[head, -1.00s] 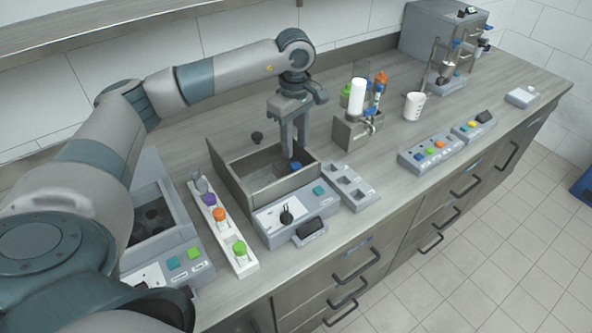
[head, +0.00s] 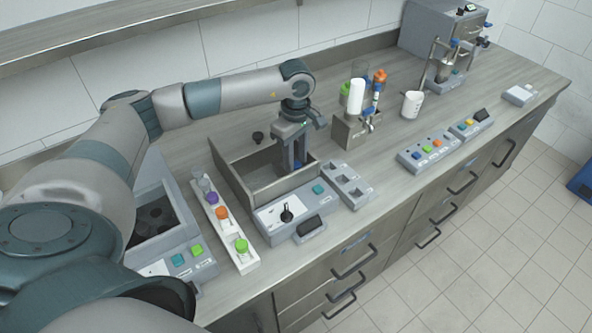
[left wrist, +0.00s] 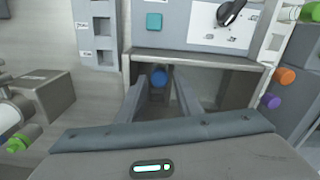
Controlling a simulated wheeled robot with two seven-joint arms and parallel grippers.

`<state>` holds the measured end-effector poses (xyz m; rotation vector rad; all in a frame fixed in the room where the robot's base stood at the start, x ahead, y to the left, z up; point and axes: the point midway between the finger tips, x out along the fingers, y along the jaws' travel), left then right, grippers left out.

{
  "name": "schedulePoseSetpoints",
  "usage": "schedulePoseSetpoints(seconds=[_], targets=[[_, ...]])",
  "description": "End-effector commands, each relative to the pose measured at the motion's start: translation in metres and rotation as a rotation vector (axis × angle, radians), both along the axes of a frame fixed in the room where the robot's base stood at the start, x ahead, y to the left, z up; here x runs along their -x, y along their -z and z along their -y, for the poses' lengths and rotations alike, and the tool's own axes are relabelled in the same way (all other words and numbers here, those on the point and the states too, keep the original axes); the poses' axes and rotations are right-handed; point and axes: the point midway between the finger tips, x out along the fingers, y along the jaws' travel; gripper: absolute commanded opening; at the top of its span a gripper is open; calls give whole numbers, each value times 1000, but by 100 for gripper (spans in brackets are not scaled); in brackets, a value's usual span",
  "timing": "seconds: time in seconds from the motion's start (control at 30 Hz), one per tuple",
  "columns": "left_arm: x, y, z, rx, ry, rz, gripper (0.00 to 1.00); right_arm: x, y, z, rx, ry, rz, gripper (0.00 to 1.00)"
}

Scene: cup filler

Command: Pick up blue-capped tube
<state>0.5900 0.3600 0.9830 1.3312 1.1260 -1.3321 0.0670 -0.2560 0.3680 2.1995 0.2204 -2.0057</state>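The blue-capped tube (left wrist: 159,78) stands inside the grey open-topped box; only its blue cap shows clearly in the left wrist view. In the head view the blue cap (head: 298,165) is partly hidden by my gripper. My left gripper (head: 295,166) points down into the box. In the left wrist view my gripper (left wrist: 160,84) has its fingers spread, one on each side of the cap, with gaps visible. Whether the fingertips touch the tube cannot be told. My right gripper is not in view.
The grey box (head: 232,180) has walls close around my gripper. A white rack (head: 244,263) with purple, orange and green caps stands to its left. A grey socket block (head: 346,185) is at its right. A dispenser stand (head: 345,133) and white cup (head: 412,104) stand farther right.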

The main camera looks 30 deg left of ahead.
Motion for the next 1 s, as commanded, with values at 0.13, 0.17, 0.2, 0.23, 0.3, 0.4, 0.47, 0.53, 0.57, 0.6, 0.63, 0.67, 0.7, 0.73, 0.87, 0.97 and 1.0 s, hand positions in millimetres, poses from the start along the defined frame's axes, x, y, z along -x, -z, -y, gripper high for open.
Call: schedulePoseSetpoints(seconds=[0.13,0.17,0.2,0.23,0.3,0.4,0.47,0.53,0.57,0.6,0.63,0.67,0.7,0.73,0.87,0.97,1.0], targets=[[0,15,1,0,-1,-3,32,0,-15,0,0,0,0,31],[0,18,1,0,-1,-2,32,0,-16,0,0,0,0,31],[0,21,1,0,0,-1,32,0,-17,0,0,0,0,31],[0,24,1,1,0,-1,32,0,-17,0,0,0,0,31],[0,27,1,1,0,0,32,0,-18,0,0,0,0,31],[-1,29,1,0,0,0,32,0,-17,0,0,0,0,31],[-1,29,1,0,0,1,32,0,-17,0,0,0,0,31],[-1,29,1,0,0,1,32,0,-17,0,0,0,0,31],[-1,29,1,0,0,1,32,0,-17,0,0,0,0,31],[-1,28,1,0,0,1,32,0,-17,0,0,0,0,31],[-1,28,1,0,0,1,32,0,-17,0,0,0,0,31],[-1,28,1,0,0,1,32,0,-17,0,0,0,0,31],[-1,28,1,0,0,1,32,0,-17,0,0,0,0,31],[-1,28,1,0,0,1,32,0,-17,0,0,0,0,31],[-1,28,1,0,0,1,11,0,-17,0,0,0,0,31],[-1,28,1,0,0,1,0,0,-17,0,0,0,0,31],[-1,28,1,0,0,1,0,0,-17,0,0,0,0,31]])
